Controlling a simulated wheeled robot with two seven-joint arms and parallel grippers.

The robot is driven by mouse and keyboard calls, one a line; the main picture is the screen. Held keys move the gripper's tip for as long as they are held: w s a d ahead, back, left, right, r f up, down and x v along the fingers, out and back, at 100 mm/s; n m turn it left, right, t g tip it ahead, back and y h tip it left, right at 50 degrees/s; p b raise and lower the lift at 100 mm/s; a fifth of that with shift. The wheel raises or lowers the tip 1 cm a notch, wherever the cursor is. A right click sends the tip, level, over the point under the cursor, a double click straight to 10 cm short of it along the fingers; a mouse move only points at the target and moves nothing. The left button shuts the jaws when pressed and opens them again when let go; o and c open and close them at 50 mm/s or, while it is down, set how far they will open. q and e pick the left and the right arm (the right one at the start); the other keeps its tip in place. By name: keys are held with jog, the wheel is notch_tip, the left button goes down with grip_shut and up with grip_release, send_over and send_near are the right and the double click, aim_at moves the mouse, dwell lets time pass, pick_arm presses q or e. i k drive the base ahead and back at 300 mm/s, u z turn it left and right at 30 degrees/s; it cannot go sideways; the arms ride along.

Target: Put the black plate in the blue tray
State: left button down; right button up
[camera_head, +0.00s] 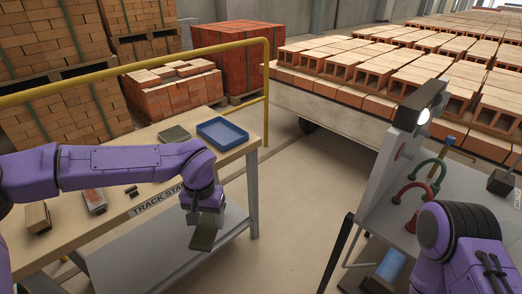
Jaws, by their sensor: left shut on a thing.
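My left gripper (204,217) is shut on the dark, nearly black plate (203,236), which hangs tilted below the fingers. The gripper and plate are off the front edge of the wooden-topped table, with the grey lower shelf behind them in the picture. The blue tray (222,134) lies on the table's far right corner, behind and above the gripper in the picture. It looks empty. My right arm shows at the lower right, but its fingers are not in view.
A small grey-green tray (173,135) lies left of the blue tray. A tan block (38,217) and a red-grey item (95,201) lie on the table. A yellow rail (266,100) runs behind it. A grey stand with red and green handles (419,192) is at right.

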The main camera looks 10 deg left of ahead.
aim_at(226, 137)
jog(key=z, duration=0.25)
jog(key=k, duration=0.3)
jog(key=u, duration=0.95)
jog(key=i, duration=1.45)
jog(key=z, duration=0.8)
jog(key=i, duration=0.45)
jog(key=z, duration=0.45)
